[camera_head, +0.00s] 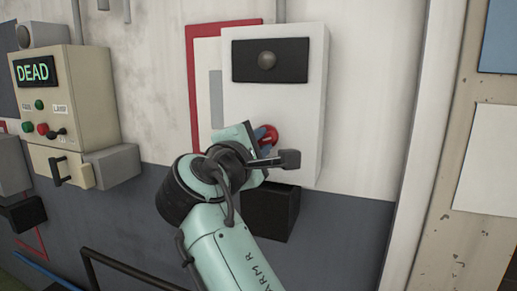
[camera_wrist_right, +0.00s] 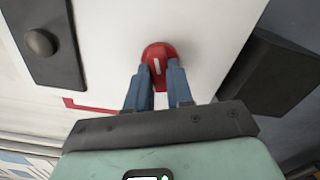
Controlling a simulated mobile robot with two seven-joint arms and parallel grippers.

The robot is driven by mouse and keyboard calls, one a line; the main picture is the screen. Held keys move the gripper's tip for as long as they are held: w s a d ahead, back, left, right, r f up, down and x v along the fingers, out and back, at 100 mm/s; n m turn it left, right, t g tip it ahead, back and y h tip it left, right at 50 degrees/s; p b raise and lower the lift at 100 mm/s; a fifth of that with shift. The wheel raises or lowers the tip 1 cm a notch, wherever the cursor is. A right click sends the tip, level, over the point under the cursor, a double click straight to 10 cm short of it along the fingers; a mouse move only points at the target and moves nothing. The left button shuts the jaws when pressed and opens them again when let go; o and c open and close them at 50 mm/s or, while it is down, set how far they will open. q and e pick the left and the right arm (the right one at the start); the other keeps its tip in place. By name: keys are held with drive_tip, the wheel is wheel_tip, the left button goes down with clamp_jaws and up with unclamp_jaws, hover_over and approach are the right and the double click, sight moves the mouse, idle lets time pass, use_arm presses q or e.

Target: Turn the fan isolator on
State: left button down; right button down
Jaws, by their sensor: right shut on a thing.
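The fan isolator appears to be the white wall box (camera_head: 305,110), with a red rotary knob (camera_head: 270,133) low on its front. My right gripper (camera_head: 262,137) reaches up to the knob from below. In the right wrist view its two blue fingers (camera_wrist_right: 160,78) are shut on the red knob (camera_wrist_right: 158,52), one on each side. A white mark shows on the knob, running roughly along the fingers. Above the knob, a black plate (camera_head: 240,62) carries a grey, unlit dome (camera_head: 267,60). The gripper and wrist partly hide the knob in the head view. My left gripper is not in view.
A beige panel (camera_head: 90,85) on the left has a display reading DEAD (camera_head: 35,71), with buttons and a small lever. A black box (camera_head: 272,212) projects below the isolator. A red-edged board (camera_head: 190,60) sits behind it. A dark rail (camera_head: 125,270) runs at lower left.

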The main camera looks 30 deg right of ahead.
drive_tip(key=shift+m+b, duration=0.45)
drive_tip(key=shift+m, duration=1.65)
drive_tip(key=c, duration=1)
unclamp_jaws()
drive_tip(key=shift+s+a, duration=0.15)
drive_tip(key=shift+a, duration=0.1)
drive_tip(key=b+v, duration=0.3)
drive_tip(key=v, duration=1)
